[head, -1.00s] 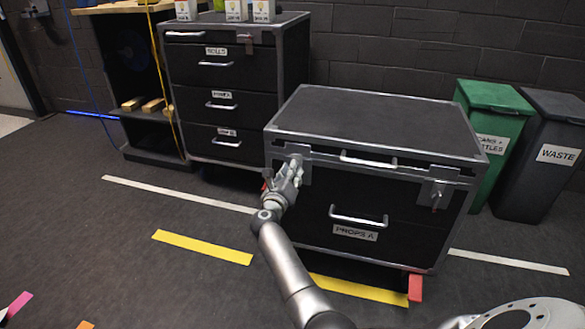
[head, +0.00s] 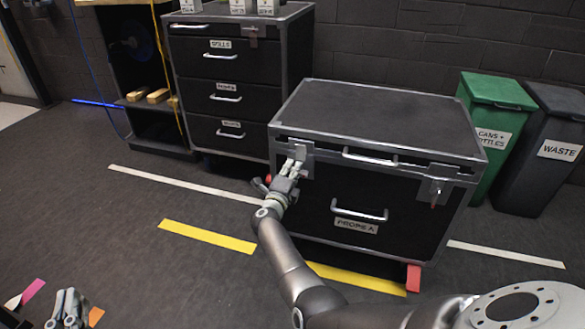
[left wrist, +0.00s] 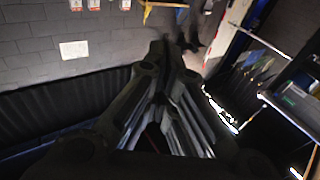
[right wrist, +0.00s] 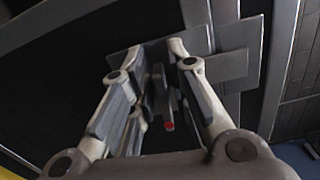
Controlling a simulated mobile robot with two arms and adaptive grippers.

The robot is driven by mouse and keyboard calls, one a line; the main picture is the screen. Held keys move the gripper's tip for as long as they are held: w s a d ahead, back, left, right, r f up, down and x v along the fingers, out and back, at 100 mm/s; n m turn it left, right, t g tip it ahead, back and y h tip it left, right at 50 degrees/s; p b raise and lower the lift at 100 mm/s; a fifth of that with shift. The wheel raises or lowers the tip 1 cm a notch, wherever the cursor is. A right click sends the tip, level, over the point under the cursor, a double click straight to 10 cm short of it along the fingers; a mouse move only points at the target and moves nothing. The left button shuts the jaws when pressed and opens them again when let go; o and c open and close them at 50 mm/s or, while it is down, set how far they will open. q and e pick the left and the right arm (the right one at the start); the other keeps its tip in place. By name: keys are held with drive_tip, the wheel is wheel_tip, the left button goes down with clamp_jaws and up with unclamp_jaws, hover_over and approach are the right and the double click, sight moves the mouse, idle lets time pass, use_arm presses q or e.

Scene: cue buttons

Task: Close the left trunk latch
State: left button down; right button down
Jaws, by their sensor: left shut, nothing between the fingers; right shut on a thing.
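The black PROPS A trunk (head: 345,240) with grey metal edges stands right of centre in the head view. Its left latch (head: 300,152) is a grey plate with a lever at the front's upper left corner; it also shows in the right wrist view (right wrist: 230,70). My right gripper (head: 297,168) is at this latch, its fingers shut on the lever, whose red tip (right wrist: 168,127) shows between them. The fingers hide much of the lever. My left gripper (head: 68,296) is shut and empty at the lower left, far from the trunk; it fills the left wrist view (left wrist: 165,55).
The right latch (head: 437,190) hangs with a red tip down. A drawer cabinet (head: 240,80) stands behind left, green (head: 495,110) and dark (head: 550,140) bins at right. A dark strip runs below the lid's front edge. The floor left is open.

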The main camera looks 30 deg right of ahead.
use_arm(q)
drive_tip(key=shift+a+f+g+y, duration=0.15)
drive_tip(key=shift+f+g+y, duration=0.25)
drive_tip(key=shift+f, duration=0.55)
use_arm(e)
drive_tip(key=shift+f+n, duration=0.2)
drive_tip(key=shift+n, duration=0.5)
drive_tip(key=shift+a, duration=0.1)
drive_tip(key=c, duration=1.6)
unclamp_jaws()
use_arm(q)
drive_tip(key=shift+f, duration=0.1)
